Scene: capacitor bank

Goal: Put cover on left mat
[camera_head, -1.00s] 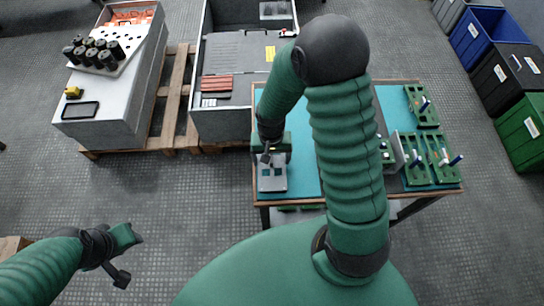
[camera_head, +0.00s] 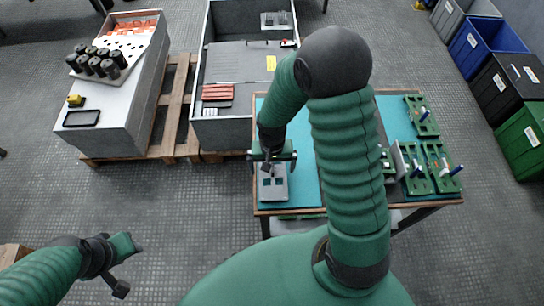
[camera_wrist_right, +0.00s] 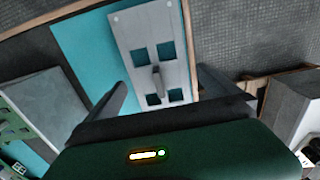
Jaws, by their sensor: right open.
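The cover (camera_head: 274,190) is a grey plate with square holes and an upright handle. It lies on the left teal mat (camera_head: 306,180), at the table's near left corner. In the right wrist view the cover (camera_wrist_right: 130,28) lies over the mat (camera_wrist_right: 88,50), its handle between my fingers. My right gripper (camera_head: 270,164) is over the cover; the wrist view shows its fingers (camera_wrist_right: 160,82) spread on either side of the handle, apart from it. My left gripper (camera_head: 122,268) hangs over the floor at lower left, away from the table; its jaw state is unclear.
Green boards (camera_head: 436,165) with blue and white-handled parts stand on the table's right side. A grey bin (camera_head: 222,130) sits on a pallet behind left, beside a white case (camera_head: 110,125) with black cylinders (camera_head: 102,62). Several coloured bins (camera_head: 495,40) stand at right.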

